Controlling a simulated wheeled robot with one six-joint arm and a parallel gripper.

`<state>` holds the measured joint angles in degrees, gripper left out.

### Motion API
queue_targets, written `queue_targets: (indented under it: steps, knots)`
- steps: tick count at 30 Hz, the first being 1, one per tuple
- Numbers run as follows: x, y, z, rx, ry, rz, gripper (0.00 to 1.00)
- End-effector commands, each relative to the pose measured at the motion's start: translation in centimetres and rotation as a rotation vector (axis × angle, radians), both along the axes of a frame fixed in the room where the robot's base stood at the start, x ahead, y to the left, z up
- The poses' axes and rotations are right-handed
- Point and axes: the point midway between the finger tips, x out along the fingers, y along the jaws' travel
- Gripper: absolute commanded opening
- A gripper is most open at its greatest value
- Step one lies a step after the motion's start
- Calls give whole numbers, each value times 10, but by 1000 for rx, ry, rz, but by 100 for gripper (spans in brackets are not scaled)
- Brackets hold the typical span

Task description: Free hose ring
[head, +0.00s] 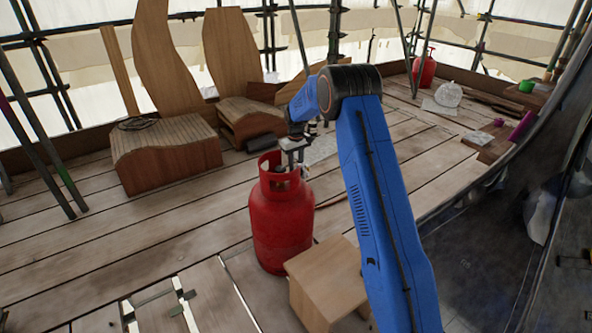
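A red gas cylinder (280,225) stands upright on the plank deck in the middle of the head view. Its open collar (268,185) rings the top. My blue arm reaches over from the right, and my gripper (291,164) points down at the collar's opening. The fingers are small and partly hidden by the collar, so I cannot tell whether they are open or touching anything. A small dark fitting shows inside the collar beside them. A thin reddish hose (332,201) lies on the deck right of the cylinder, partly behind my arm. I cannot make out a hose ring clearly.
A wooden box (325,283) stands close in front of the cylinder at its right. Slatted wooden blocks (168,158) with tall curved boards stand at the back left, a dark coil (137,123) on one. Another red cylinder (425,70) stands far back. The left deck is largely clear.

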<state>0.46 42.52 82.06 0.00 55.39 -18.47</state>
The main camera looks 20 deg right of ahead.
Motion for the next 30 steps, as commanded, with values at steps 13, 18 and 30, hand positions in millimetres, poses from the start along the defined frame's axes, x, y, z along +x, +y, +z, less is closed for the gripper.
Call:
queue_targets:
  steps: [13,18,30]
  knots:
    - [0,0,-12,0,1,0,28]
    - [0,0,-11,0,1,0,0]
    - [0,1,-8,30,-85,1,0]
